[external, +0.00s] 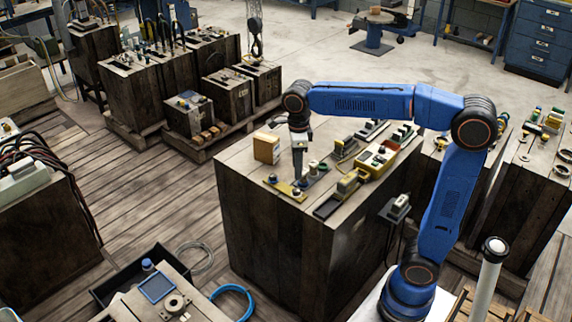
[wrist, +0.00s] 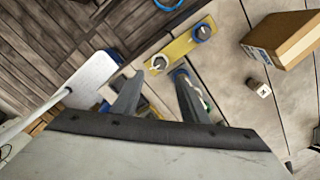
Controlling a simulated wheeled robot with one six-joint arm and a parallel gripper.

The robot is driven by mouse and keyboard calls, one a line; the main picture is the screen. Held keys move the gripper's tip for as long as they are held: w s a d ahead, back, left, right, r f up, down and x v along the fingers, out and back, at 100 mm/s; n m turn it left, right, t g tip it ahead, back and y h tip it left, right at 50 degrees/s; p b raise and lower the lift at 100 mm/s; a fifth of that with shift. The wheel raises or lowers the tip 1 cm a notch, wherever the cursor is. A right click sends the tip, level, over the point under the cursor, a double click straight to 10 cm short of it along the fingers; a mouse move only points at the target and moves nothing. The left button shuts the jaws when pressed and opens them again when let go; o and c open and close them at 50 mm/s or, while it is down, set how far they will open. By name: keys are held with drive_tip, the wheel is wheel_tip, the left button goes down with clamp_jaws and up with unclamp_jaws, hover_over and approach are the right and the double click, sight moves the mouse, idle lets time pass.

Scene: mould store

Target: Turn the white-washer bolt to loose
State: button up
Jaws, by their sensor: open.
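A yellow plate (wrist: 180,47) (external: 285,188) lies on top of the wooden block, near its front edge. In the wrist view the white-washer bolt (wrist: 159,64) sits at one end of the plate and a blue-washer bolt (wrist: 203,31) at the other. My gripper (wrist: 158,82) is open and empty, its fingers pointing down toward the plate. The white-washer bolt appears just past the fingertips, between them in the picture; I see no contact. In the external view my gripper (external: 298,176) is over the plate. The bolt's turn marking is too small to read.
A cardboard box (wrist: 283,38) (external: 266,148) stands behind the plate. A blue-ringed part sits beside my right finger in the wrist view.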

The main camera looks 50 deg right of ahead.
sight(297, 189)
wheel_tip(297, 189, down, 10)
drive_tip(key=shift+r, duration=0.25)
drive_tip(key=shift+c, duration=0.2)
